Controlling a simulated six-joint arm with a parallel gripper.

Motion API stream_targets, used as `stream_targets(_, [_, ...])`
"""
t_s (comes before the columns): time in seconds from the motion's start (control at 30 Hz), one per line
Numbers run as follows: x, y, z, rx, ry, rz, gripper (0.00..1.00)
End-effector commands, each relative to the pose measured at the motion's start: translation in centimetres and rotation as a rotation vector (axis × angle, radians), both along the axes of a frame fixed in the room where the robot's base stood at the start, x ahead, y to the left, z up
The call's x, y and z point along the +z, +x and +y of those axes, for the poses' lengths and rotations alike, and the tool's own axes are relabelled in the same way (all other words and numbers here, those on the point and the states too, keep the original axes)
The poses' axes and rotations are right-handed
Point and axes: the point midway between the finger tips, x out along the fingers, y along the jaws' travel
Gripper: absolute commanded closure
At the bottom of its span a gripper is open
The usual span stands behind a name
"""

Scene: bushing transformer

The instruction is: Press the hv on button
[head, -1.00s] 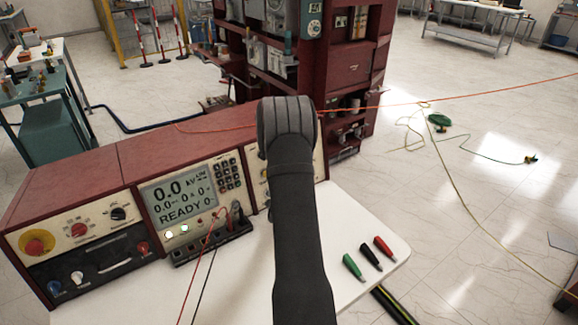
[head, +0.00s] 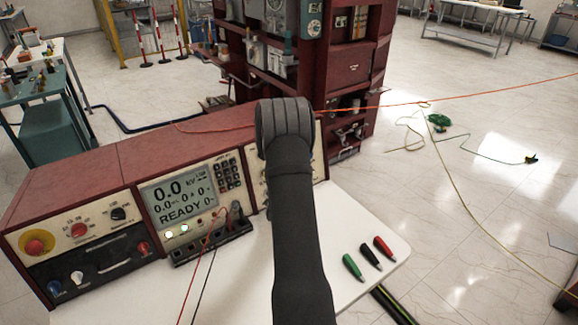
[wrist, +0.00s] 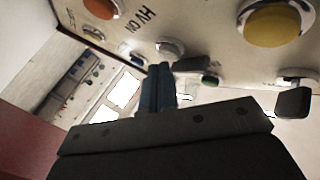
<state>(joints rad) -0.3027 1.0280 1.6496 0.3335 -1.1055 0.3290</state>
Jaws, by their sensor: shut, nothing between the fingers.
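The HV ON label (wrist: 141,25) is printed on the pale control panel (wrist: 205,20) in the wrist view. A small pale round button (wrist: 169,48) sits close beside the label; whether the label belongs to it I cannot tell for sure. My gripper (wrist: 160,68) is shut and empty. Its blue-grey fingertips are just below that button in the picture; contact cannot be told. In the head view, my arm hides the gripper and most of the right-hand panel (head: 256,178) of the red-cased instrument.
In the wrist view, a large yellow button (wrist: 272,24) and an orange-red one (wrist: 102,8) flank the label. In the head view, a lit display (head: 180,198) reads READY. Green, black and red plugs (head: 370,257) lie on the white table (head: 355,225), right of my arm.

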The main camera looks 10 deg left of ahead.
Motion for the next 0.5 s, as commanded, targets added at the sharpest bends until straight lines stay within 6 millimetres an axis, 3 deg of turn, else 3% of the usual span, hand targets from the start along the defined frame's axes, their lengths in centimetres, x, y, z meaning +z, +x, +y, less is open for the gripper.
stream_targets(0.5, [-0.17,0.43,0.46,0.000,0.000,0.001,1.00])
